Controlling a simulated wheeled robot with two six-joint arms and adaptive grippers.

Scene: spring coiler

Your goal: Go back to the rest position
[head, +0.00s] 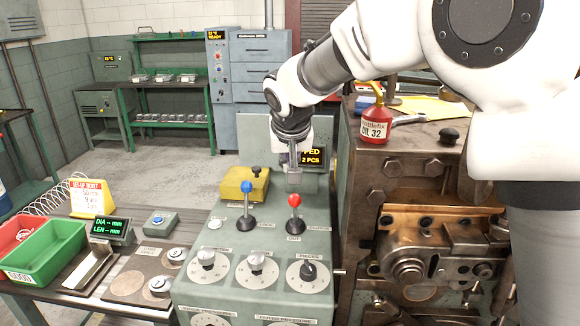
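My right arm comes in from the upper right and reaches across the top of the picture. My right gripper (293,170) points down above the green control console, in front of the small display (311,158) at its back. Its fingers are small and seen nearly edge on, so I cannot tell whether they are open. No held object can be made out. The red-knobbed lever (294,201) stands just below the gripper, with a gap between them. The blue-knobbed lever (246,188) is to its left. My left gripper is not in view.
The console (228,268) carries several dials. A yellow box (236,183) with a black knob sits at its back left. A red oil can (375,125) stands on the machine (420,165) at right. Green (47,248) and red bins, a gauge readout (110,228) and a ticket (88,196) are at left.

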